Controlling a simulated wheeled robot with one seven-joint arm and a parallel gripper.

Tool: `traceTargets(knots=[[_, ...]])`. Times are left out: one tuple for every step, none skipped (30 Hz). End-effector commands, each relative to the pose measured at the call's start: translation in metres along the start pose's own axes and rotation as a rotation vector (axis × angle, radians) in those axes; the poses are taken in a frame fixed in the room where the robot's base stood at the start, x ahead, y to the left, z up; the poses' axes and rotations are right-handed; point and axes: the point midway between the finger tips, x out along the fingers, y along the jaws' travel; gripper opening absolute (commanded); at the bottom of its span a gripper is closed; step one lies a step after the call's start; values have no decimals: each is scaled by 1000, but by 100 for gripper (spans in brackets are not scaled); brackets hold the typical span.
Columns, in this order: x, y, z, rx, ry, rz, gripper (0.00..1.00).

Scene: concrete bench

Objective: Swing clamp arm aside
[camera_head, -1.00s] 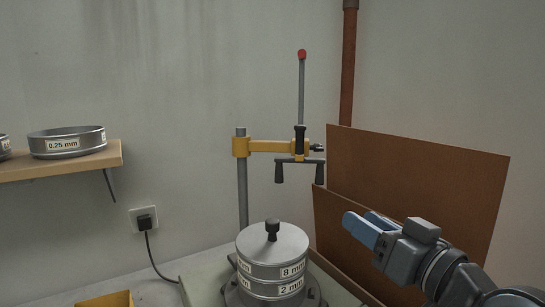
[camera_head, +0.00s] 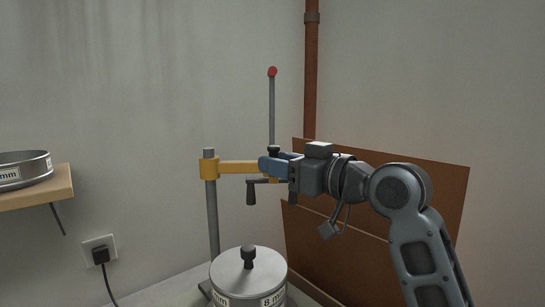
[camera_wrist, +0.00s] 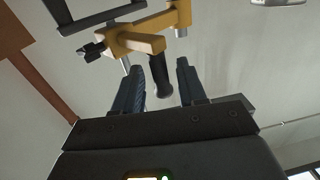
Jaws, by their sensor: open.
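The yellow clamp arm (camera_head: 238,167) reaches right from a grey post (camera_head: 213,220) above the sieve stack (camera_head: 247,272). A grey rod with a red knob (camera_head: 272,72) rises at its far end, and a dark crossbar handle (camera_head: 251,192) hangs below. My gripper (camera_head: 274,163) is at the arm's right end and hides part of it. In the wrist view my blue fingers (camera_wrist: 160,72) are apart, with a black cylindrical grip (camera_wrist: 162,88) between them. The yellow arm (camera_wrist: 145,42) shows just beyond. I cannot tell whether a finger touches the grip.
Brown panels (camera_head: 400,185) stand behind and right of my arm. A brown pipe (camera_head: 311,80) runs up the corner. A wooden shelf (camera_head: 40,190) with a sieve (camera_head: 22,172) is at left, above a wall socket (camera_head: 99,250).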

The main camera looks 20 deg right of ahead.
Motion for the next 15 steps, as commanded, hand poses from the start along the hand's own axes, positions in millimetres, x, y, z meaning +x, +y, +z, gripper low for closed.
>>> traceTargets(knots=[[6, 0, -2, 0, -1, -1, 41], [9, 0, -2, 0, 0, -1, 41], [12, 0, -1, 1, 0, -1, 41], [14, 0, -1, 1, -1, -1, 41], [16, 0, 0, 1, -1, -1, 41], [17, -1, 0, 0, -1, -1, 41], [18, -1, 0, 0, 0, -1, 41], [19, -1, 0, 0, 0, -1, 41], [19, 0, 0, 0, 0, 0, 41], [19, 0, 0, 0, 1, 0, 41], [19, 0, 0, 0, 1, 0, 41], [19, 0, 0, 0, 1, 0, 41], [19, 0, 0, 0, 1, 0, 41], [19, 0, 0, 0, 1, 0, 41], [19, 0, 0, 0, 1, 0, 39]])
